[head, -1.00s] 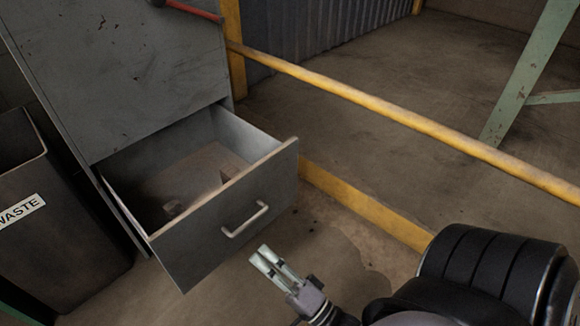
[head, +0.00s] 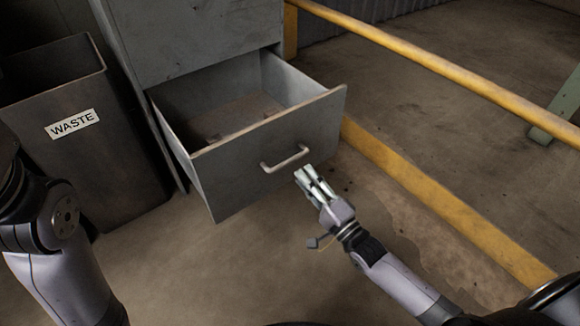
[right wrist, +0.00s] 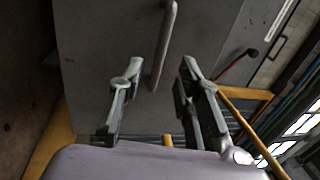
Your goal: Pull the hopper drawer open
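The grey hopper drawer (head: 265,160) stands pulled well out of its grey cabinet (head: 190,35) in the head view, and its inside shows some brown dust or debris. Its bar handle (head: 285,160) is on the front panel. My right gripper (head: 304,174) is just in front of the handle's right end and seems apart from it. In the right wrist view the fingers are spread, with the handle (right wrist: 166,40) showing between and beyond them. Nothing is held. My left arm shows at the left edge of the head view, but its gripper is out of view.
A dark waste bin (head: 105,150) stands left of the cabinet. A yellow rail (head: 440,68) and a yellow floor-level kerb (head: 430,198) run along the right. The concrete floor in front of the drawer is clear.

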